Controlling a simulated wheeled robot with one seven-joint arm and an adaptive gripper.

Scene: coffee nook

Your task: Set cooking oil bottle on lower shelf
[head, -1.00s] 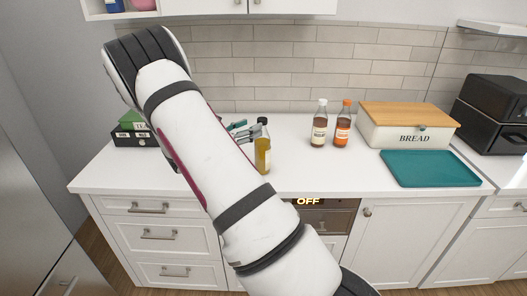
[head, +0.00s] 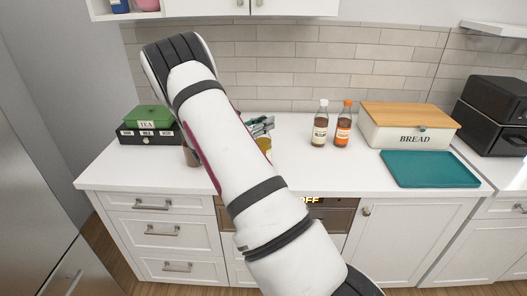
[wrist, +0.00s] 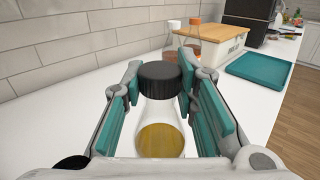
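The cooking oil bottle (wrist: 160,135) stands upright on the white counter, with a black cap and yellow oil inside. In the wrist view it is between the two teal-padded fingers of my gripper (wrist: 163,88), which are spread on either side of it; they look open, not clamped. In the head view my arm hides most of the bottle (head: 265,146), and my gripper (head: 260,125) shows only partly behind the arm. An open shelf (head: 127,14) shows at the top left edge, under the wall cabinets; I cannot tell if it is the lower shelf.
Two sauce bottles, one with a white cap (head: 320,130) and one with an orange cap (head: 343,130), stand to the right. Beyond are a bread box (head: 410,135), a teal tray (head: 430,170) and a black appliance (head: 490,120). A tea box (head: 150,132) stands left.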

